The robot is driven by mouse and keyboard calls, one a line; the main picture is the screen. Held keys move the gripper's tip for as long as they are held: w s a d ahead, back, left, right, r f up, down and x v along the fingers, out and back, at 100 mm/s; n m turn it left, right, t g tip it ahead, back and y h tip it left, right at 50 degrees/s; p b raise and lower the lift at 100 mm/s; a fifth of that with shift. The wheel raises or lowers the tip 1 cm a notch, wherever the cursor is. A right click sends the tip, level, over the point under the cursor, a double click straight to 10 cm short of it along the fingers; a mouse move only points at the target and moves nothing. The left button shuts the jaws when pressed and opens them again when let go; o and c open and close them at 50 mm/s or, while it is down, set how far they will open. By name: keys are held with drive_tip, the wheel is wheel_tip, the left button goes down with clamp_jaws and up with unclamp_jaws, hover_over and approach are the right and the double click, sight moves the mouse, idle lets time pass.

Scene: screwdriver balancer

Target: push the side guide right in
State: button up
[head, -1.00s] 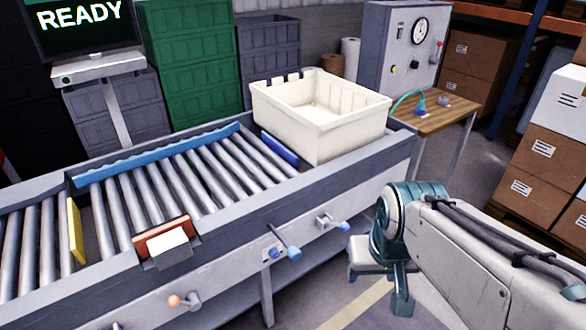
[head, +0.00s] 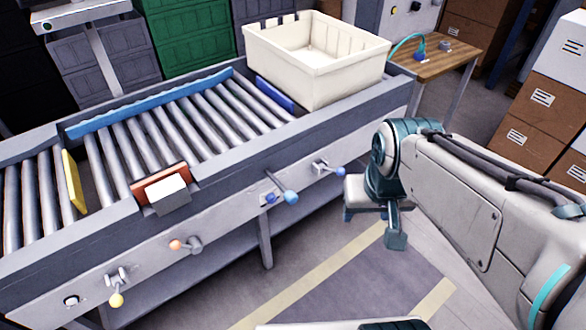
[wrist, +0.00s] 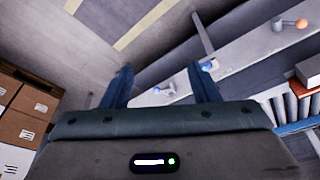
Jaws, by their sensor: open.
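A long blue guide strip (head: 150,103) lies along the far side of the roller conveyor; I take it for the side guide. On the conveyor's front panel are a rod with a blue knob (head: 291,197) and, to its right, a small bracketed handle with a blue end (head: 340,171). My gripper (head: 372,225) hangs to the right of these, in front of the panel, empty and apart from them. In the wrist view its two fingers (wrist: 161,80) are spread, with blue-ended fittings (wrist: 165,88) showing beyond and between them.
A cream crate (head: 320,80) stands at the conveyor's right end, by a short blue plate (head: 275,94). Orange (head: 176,245) and yellow (head: 116,299) knobs sit farther left on the panel. Cartons (head: 540,105) stand at right. The floor before the panel is clear.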

drive_tip(key=shift+c, duration=0.2)
drive_tip(key=w+d+f+t+h+b, duration=0.1)
drive_tip(key=w+d+f+t+b, duration=0.25)
drive_tip(key=w+f+b, duration=0.35)
drive_tip(key=n+t+y+b, duration=0.5)
drive_tip(key=n+y+b, duration=0.25)
drive_tip(key=b, duration=1.05)
approach(293, 196)
drive_tip(key=shift+m+y, duration=0.25)
drive_tip(key=shift+y, duration=0.2)
drive_tip(key=p+x, duration=0.1)
drive_tip(key=x, duration=0.6)
drive_tip(key=p+x, duration=0.1)
drive_tip(key=x, duration=0.3)
drive_tip(key=shift+w+d+f+p, duration=0.15)
drive_tip(key=shift+w+f+p, duration=0.15)
drive_tip(key=shift+f, duration=0.1)
drive_tip(key=shift+w+a+f, duration=0.15)
drive_tip(key=shift+w+a, duration=0.2)
drive_tip(key=shift+w, duration=0.2)
